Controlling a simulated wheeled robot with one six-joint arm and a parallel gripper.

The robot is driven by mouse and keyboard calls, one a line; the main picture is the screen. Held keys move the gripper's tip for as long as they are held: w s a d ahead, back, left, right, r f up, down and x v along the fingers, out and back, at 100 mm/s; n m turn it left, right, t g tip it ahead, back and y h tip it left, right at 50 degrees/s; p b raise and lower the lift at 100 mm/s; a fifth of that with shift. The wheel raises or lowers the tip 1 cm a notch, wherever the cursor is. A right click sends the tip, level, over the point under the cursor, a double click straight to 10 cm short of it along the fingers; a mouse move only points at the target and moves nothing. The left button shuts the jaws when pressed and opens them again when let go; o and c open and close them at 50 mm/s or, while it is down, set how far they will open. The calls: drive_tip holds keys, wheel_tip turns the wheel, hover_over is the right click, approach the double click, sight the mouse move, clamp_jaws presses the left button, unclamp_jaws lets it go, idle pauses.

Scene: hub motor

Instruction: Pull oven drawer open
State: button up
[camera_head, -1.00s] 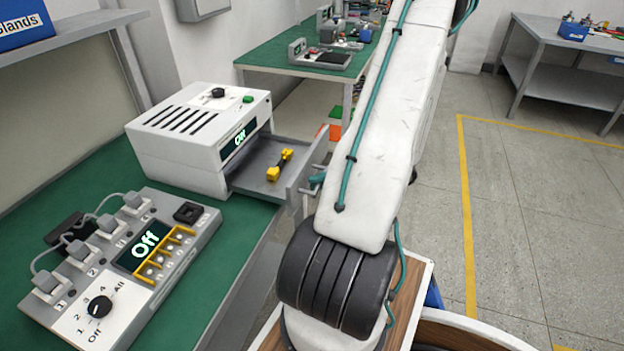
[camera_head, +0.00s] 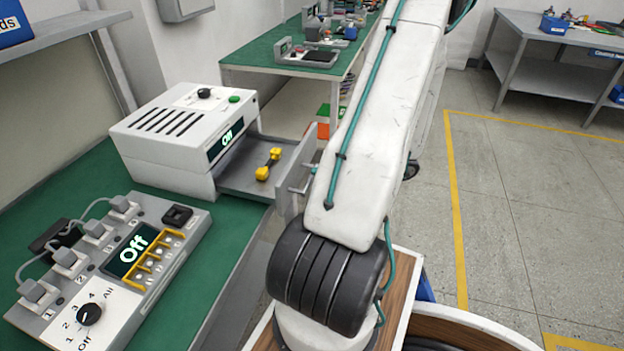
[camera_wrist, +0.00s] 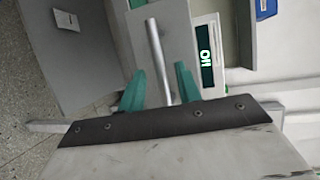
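The oven (camera_head: 165,150) is a white box with a lit "On" display, on the green bench at left. Its grey drawer (camera_head: 240,183) stands out from the front, with a yellow and black piece (camera_head: 268,165) lying inside. The drawer's metal handle (camera_head: 297,187) shows beside my arm; in the wrist view the handle (camera_wrist: 158,55) is a bar on the drawer's front panel. My gripper (camera_wrist: 159,70) has two teal fingers apart, one on each side of the bar, with visible gaps. In the head view the fingers are hidden behind my arm.
A control box (camera_head: 105,262) reading "Off", with a dial and plugs, lies nearer on the green bench (camera_head: 225,240). Another green table (camera_head: 275,48) with parts stands behind. A grey workbench (camera_head: 545,50) is at far right. Floor with yellow lines at right is clear.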

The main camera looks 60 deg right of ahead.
drive_tip(key=v, duration=0.4)
idle(0.6)
drive_tip(key=w+a+r+n+g+h, duration=0.2)
drive_tip(key=a+r+n+g, duration=0.2)
drive_tip(key=a+r, duration=0.3)
drive_tip(key=w+a+r+n+g+h, duration=0.2)
drive_tip(key=a+r, duration=0.6)
drive_tip(key=a, duration=0.8)
drive_tip(key=w+a+r+n+g+h, duration=0.2)
drive_tip(key=a+r+n+g+h, duration=0.2)
drive_tip(key=a, duration=0.7)
wheel_tip(320, 180, up, 3)
drive_tip(key=shift+w+a+r+n+g, duration=0.15)
drive_tip(key=shift+w+a+n+g, duration=0.15)
drive_tip(key=shift+n+g, duration=0.85)
